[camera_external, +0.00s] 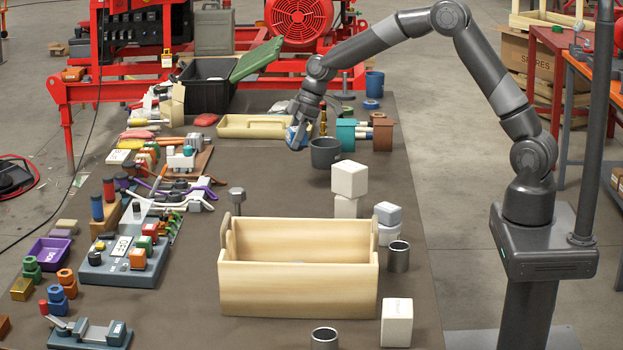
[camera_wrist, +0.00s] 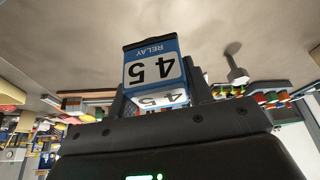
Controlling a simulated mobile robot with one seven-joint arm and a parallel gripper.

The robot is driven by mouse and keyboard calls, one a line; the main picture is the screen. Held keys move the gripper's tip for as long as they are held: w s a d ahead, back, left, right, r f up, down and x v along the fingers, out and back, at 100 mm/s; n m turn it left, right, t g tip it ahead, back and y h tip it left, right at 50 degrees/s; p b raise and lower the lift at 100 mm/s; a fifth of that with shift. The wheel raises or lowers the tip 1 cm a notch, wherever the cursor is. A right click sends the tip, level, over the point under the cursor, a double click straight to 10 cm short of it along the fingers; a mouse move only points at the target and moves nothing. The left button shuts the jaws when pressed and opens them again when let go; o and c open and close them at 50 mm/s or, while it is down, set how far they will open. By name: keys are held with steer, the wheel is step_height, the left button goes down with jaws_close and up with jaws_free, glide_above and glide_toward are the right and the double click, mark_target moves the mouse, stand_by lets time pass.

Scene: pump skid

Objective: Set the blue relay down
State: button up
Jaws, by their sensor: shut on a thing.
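The blue relay (camera_wrist: 151,50) has a white label reading RELAY 45, which appears upside down in the wrist view. It sits between the two fingers of my gripper (camera_wrist: 160,92), which is shut on it. In the external view my gripper (camera_external: 299,135) hangs at the far middle of the mat, pointing down. Only a small part of the blue relay (camera_external: 291,134) shows there, beside the fingers. It is held above the mat, near the dark grey mug and the cream tray; its exact height is hard to tell.
A cream tray (camera_external: 252,126) lies to the left. White blocks (camera_external: 349,178) and a large wooden box (camera_external: 298,288) stand nearer. Bare mat (camera_external: 275,185) lies between.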

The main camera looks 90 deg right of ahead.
steer(key=s+a+n+g+y, duration=0.2)
steer(key=s+a+n, duration=0.35)
steer(key=s, duration=1.15)
steer(key=s+a+n+g+y, duration=0.1)
steer(key=s+a+n+g, duration=0.1)
steer(key=s+n, duration=1.05)
steer(key=w+a+f+m, duration=0.1)
steer(key=a+f, duration=0.1)
steer(key=a, duration=0.1)
steer(key=w+a+f+m, duration=0.1)
steer(key=a+f, duration=0.1)
steer(key=a, duration=0.1)
steer(key=w+a+f+m, duration=0.1)
steer(key=a+f, duration=0.2)
steer(key=shift+m, duration=0.4)
steer(key=shift+f, duration=1.95)
steer(key=o, duration=1.1)
steer(key=shift+f, duration=0.1)
steer(key=shift+c, duration=0.2)
